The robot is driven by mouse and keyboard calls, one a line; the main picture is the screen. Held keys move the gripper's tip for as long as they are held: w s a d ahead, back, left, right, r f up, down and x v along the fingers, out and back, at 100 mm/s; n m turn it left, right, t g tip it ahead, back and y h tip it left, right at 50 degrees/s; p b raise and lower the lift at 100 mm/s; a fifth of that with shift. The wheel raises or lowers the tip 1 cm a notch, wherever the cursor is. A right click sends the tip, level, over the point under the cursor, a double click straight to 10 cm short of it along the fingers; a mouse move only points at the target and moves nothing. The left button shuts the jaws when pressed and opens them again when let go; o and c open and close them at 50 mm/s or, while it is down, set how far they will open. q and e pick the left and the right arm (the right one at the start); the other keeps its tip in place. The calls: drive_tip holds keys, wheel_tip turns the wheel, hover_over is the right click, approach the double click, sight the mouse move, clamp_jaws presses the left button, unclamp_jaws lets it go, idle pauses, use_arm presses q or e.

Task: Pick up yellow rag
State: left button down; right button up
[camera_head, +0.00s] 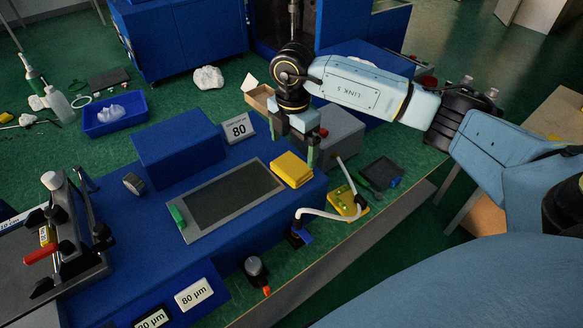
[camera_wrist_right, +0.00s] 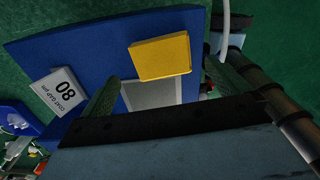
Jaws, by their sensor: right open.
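The yellow rag (camera_head: 291,170) is a flat folded block on the right end of the blue bench block (camera_head: 160,215), beside the grey-framed dark plate (camera_head: 230,196). In the right wrist view the rag (camera_wrist_right: 160,57) lies ahead, between and beyond the fingers. My right gripper (camera_head: 292,141) is open, pointing down, just above and behind the rag; I see no contact. In the right wrist view its two green fingers (camera_wrist_right: 161,80) are apart with nothing between them. My left gripper is not in view.
A "80" card (camera_head: 238,128) stands just left of the gripper, and a grey box (camera_head: 341,130) with a red button stands to its right. A white hose (camera_head: 325,214) curves right of the rag, near a small yellow piece (camera_head: 349,202). A clamp press (camera_head: 60,240) stands at left.

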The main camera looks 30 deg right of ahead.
sight(291, 166)
drive_tip(key=f, duration=0.3)
drive_tip(key=f+p, duration=0.1)
drive_tip(key=f, duration=0.1)
drive_tip(key=shift+s+a+f, duration=0.15)
drive_tip(key=shift+a+f, duration=0.1)
drive_tip(key=shift+f, duration=0.05)
drive_tip(key=c, duration=0.9)
wheel_tip(291, 166, up, 10)
drive_tip(key=shift+b, duration=0.45)
drive_tip(key=o, duration=0.4)
drive_tip(key=c, duration=0.3)
